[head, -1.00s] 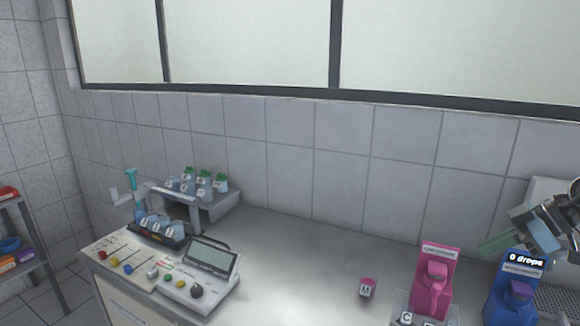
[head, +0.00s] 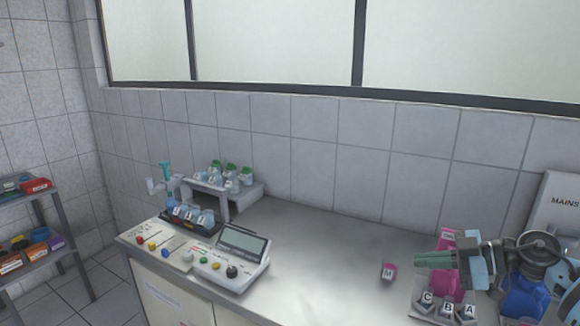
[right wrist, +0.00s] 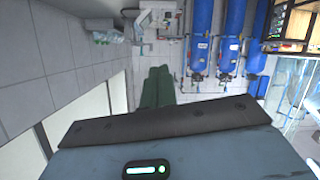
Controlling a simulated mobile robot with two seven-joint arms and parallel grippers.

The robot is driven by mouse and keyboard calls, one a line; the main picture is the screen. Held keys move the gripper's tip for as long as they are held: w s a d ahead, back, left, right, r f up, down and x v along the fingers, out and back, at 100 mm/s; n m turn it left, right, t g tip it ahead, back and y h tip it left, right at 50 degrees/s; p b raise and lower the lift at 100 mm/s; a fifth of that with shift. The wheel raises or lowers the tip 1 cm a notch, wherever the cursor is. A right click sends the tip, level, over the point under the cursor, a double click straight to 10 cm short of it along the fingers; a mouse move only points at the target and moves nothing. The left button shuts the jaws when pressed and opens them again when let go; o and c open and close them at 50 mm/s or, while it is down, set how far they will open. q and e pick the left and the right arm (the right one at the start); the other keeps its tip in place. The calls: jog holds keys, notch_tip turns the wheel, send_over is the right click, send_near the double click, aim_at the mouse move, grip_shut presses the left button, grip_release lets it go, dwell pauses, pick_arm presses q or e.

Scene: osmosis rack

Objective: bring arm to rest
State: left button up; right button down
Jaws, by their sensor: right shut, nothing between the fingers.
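My right gripper (head: 434,260) comes in from the right in the head view. Its green fingers are together with nothing between them, and they point left above the counter. It is in front of the pink dispenser (head: 446,240) and hides much of it. The blue dispenser (head: 522,304) is partly behind my right arm. In the right wrist view the closed green fingers of the gripper (right wrist: 158,72) show above the dark wrist edge. My left gripper is in neither view.
A control console (head: 232,262) and a rack with bottles (head: 222,188) stand at the left. A shelf (head: 50,250) is at far left. The middle counter is clear.

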jog(key=s+a+f+m+t+y, duration=0.1)
jog(key=a+f+t+y, duration=0.1)
jog(key=a+t, duration=0.5)
jog(key=s+a+f+m+t+h, duration=0.3)
jog(key=f+m+h, duration=0.4)
jog(key=m, duration=0.1)
jog(key=s+d+f+m+g+h, duration=0.3)
jog(key=s+f+m+g+h, duration=0.35)
jog(key=s+f, duration=0.85)
jog(key=s+a+f+n+g, duration=0.15)
jog(key=s+g, duration=0.25)
jog(key=s, duration=0.7)
jog(key=s+f+n+g, duration=0.1)
jog(key=s+f+g, duration=0.3)
jog(key=s, duration=0.6)
jog(key=w+a+f+t+y, duration=0.1)
jog(key=w+a+f+t, duration=0.1)
jog(key=w+f+t, duration=0.3)
jog(key=shift+w+a+f+t, duration=0.3)
jog(key=shift+f+t, duration=0.55)
jog(key=shift+f, duration=0.9)
jog(key=shift+a, duration=0.1)
dwell(0.6)
